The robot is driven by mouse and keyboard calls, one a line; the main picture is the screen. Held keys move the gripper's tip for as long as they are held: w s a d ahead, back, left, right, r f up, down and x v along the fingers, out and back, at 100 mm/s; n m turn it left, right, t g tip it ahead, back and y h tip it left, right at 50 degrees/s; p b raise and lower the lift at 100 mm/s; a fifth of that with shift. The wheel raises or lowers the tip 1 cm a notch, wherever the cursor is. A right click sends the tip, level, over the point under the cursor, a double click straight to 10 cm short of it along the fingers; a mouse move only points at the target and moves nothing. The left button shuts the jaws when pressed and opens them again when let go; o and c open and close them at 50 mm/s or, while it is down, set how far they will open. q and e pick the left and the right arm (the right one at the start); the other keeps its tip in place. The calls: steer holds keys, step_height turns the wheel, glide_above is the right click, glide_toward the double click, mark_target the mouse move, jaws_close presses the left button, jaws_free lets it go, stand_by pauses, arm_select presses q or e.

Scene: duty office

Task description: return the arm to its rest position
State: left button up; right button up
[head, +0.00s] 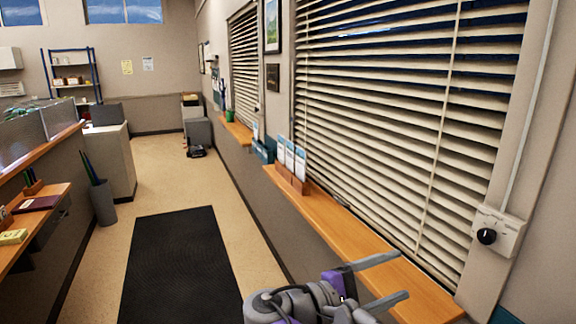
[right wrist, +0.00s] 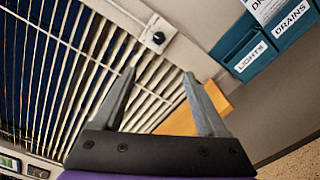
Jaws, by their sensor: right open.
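My right gripper (head: 394,280) is at the bottom right of the head view, in front of the wooden window sill (head: 340,222). Its two grey fingers are spread apart with nothing between them. In the right wrist view the open fingers (right wrist: 160,90) point toward the window blinds (right wrist: 62,75) and a corner of the sill. My left gripper does not show in either view.
A wall box with a black knob (head: 487,236) is right of the blinds. A leaflet holder (head: 290,178) stands on the sill. Teal bins (right wrist: 250,55) show in the right wrist view. A dark mat (head: 182,265) lies on open floor; a counter (head: 40,202) runs along the left.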

steer(key=s+d+f+m+g+y, duration=0.1)
steer(key=s+d+f+y, duration=0.25)
steer(key=f, duration=0.45)
steer(key=s+d+f+m+g+y, duration=0.1)
steer(key=s+d+f+g+y, duration=0.2)
steer(key=f, duration=0.5)
steer(key=s+a+f+m+t+y, duration=0.1)
steer(key=s+a+f+m+y, duration=0.2)
steer(key=f, duration=0.4)
steer(key=s+a+f+m+t+y, duration=0.1)
steer(key=s+a+f+m+y, duration=0.2)
steer(key=s+f+m+y, duration=0.2)
step_height(320, 180, down, 3)
steer(key=shift+s+f+m+t+y, duration=0.25)
steer(key=shift+s+y, duration=0.35)
steer(key=shift+y, duration=0.45)
